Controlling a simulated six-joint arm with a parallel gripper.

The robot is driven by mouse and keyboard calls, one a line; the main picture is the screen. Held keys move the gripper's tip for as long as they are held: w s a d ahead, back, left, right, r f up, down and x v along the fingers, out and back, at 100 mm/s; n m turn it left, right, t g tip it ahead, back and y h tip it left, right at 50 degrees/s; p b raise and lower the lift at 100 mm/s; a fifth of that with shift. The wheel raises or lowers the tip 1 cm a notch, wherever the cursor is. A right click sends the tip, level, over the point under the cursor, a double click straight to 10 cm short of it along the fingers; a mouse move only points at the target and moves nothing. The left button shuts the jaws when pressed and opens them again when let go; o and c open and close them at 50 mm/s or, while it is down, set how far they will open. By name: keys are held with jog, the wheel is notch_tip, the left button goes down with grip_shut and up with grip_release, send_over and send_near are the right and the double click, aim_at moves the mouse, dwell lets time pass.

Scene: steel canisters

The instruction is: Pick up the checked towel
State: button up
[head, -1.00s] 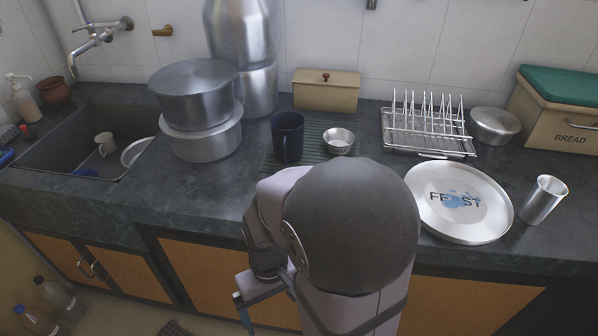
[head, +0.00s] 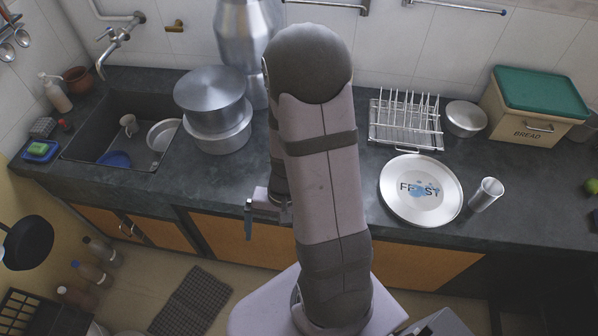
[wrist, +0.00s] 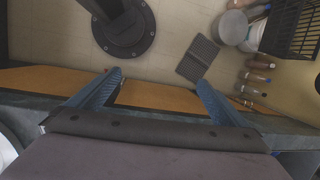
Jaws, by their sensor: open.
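I see no cloth that is clearly a checked towel. A dark flat piece with a faint grid pattern (head: 192,303) lies on the floor at the lower left in the head view; I cannot tell if it is a towel or a mat. It also shows in the wrist view (wrist: 197,59), beyond my fingers. My gripper (wrist: 158,82) is open, its two blue fingers apart with nothing between them. In the head view, my gripper (head: 249,219) hangs by the counter's front edge, left of my upright arm, well apart from the floor piece. My arm hides the counter behind it.
The counter (head: 200,180) holds stacked steel pots (head: 211,95), a dish rack (head: 405,125), a round plate (head: 422,190), a steel tumbler (head: 487,194) and a bread bin (head: 536,104). Bottles (head: 90,272) stand on the floor at left. The sink (head: 90,150) is at left.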

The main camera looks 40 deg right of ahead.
jog(key=w+d+m+t+h+b, duration=0.1)
jog(key=w+d+t+h, duration=0.3)
jog(key=w+d, duration=0.6)
jog(key=d+h, duration=0.2)
jog(key=d, duration=0.1)
jog(key=shift+d+r, duration=0.3)
jog(key=shift+w+d+f+b, duration=0.1)
jog(key=shift+w+f+b, duration=0.05)
jog(key=shift+f+b, duration=0.45)
jog(key=shift+b+x, duration=1.75)
jog(key=shift+x, duration=1.3)
jog(key=shift+w+r, duration=0.1)
jog(key=shift+c, duration=0.2)
jog(key=c, duration=1.1)
